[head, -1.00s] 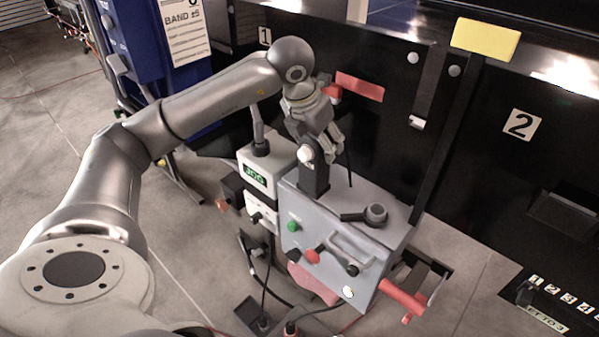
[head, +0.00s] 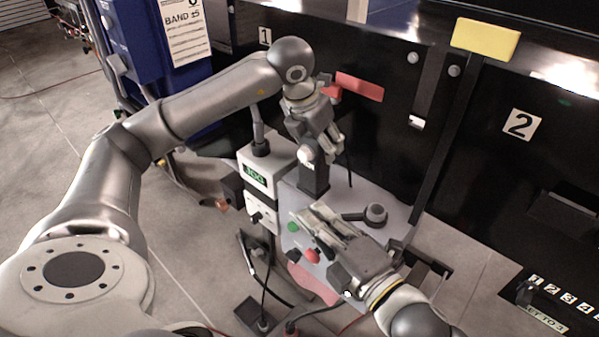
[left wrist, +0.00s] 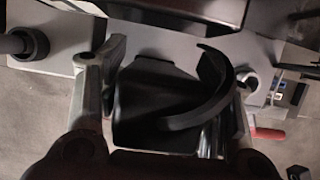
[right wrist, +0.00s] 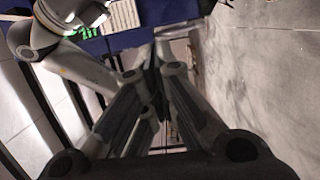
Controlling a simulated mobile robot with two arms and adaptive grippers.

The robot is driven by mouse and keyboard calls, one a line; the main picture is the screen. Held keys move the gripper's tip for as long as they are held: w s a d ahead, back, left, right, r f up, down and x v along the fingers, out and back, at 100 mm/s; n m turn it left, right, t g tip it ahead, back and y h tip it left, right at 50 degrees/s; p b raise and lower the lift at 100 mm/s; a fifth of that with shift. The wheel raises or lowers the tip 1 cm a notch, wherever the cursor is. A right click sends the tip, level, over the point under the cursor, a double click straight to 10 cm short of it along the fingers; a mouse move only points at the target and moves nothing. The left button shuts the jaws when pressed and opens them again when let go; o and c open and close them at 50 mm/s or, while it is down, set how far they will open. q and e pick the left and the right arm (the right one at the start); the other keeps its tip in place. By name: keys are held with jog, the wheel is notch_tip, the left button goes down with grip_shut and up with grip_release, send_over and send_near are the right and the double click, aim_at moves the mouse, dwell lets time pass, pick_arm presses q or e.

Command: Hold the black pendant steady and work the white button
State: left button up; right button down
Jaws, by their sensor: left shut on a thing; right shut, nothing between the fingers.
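The black pendant (head: 314,180) stands upright on the grey control box. My left gripper (head: 322,150) is shut on its upper part; the left wrist view shows the dark pendant body (left wrist: 155,95) between the fingers (left wrist: 165,75), with a curved black piece beside it. A round white button-like part (head: 305,155) shows at the pendant's top, partly against the gripper. My right gripper (head: 314,213) is shut and empty, over the front of the grey box, below and apart from the pendant. Its closed fingers (right wrist: 150,65) fill the middle of the right wrist view.
The grey box (head: 398,212) carries a green button (head: 293,227), a red knob (head: 312,256) and a dark round lever (head: 375,214). A white box with a green display (head: 256,175) stands left of it. Black panels (head: 480,150) rise behind. Cables lie on the floor.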

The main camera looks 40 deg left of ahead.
aim_at(303, 155)
jog(key=w+a, duration=0.7)
jog(key=a, duration=0.2)
dwell(0.5)
jog(key=shift+a, duration=0.1)
